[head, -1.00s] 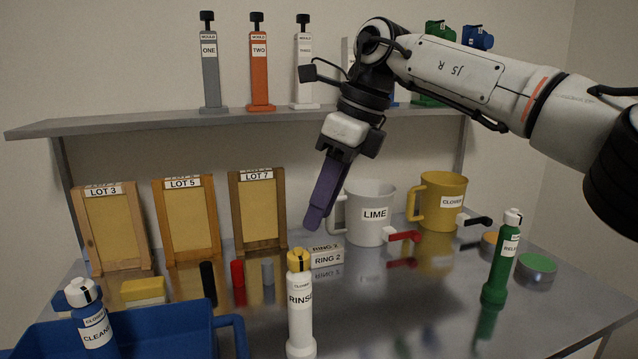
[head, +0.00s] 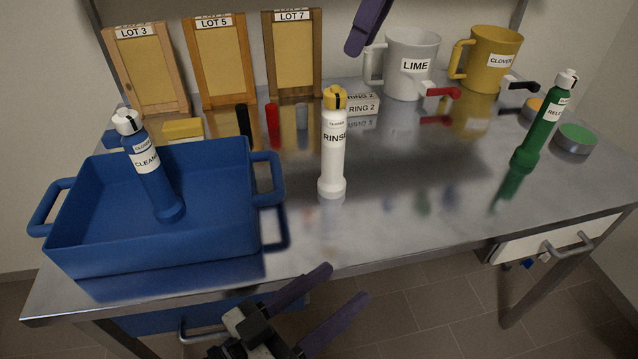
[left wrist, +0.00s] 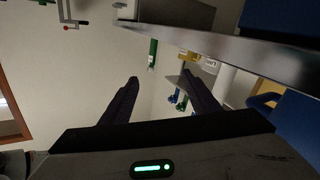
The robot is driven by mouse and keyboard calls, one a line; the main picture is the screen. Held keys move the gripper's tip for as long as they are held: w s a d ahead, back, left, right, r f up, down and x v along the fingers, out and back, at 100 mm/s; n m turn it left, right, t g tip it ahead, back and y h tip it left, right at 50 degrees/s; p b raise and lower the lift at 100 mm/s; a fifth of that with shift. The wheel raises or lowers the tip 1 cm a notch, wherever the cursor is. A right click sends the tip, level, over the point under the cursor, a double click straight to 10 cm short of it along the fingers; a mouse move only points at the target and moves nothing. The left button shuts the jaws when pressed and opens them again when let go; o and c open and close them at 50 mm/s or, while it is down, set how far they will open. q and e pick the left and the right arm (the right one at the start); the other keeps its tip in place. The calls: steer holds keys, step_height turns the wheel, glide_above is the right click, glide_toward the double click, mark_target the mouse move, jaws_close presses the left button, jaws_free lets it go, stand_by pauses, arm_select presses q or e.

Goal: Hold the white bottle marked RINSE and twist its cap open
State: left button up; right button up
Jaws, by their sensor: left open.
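The white bottle marked RINSE (head: 333,160) stands upright on the metal table in the head view. Its yellow cap (head: 334,98) with a black stripe is on top. My left gripper (head: 343,286) is open and empty, low in front of the table edge, below the bottle and apart from it. Its two dark fingers also show spread in the left wrist view (left wrist: 161,78), with nothing between them. My right gripper (head: 363,50) shows only as a purple finger part at the top edge, above and behind the bottle; the rest is out of frame.
A blue tray (head: 75,235) with a leaning blue CLEANSE-like bottle (head: 149,168) stands left of the RINSE bottle. A green bottle (head: 540,135) leans at right. Mugs (head: 405,45), framed panels and small blocks stand behind. The table's front edge (head: 400,245) lies between my left gripper and the bottle.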

arm_select(q)
steer(key=w+a+r+n+t+y, duration=0.2)
steer(key=w+r+n+t+y, duration=0.1)
steer(key=w+r+t, duration=0.55)
steer(key=g+y, duration=0.3)
steer(key=y, duration=0.4)
glide_toward(330, 155)
steer(key=w, duration=0.2)
steer(key=shift+n, duration=0.4)
steer(key=w, duration=0.3)
steer(key=w+d, duration=0.1)
steer(key=w, duration=0.2)
steer(key=w+d, duration=0.1)
steer(key=w, duration=0.2)
steer(key=shift+w+d, duration=0.2)
steer(key=shift+w, duration=0.2)
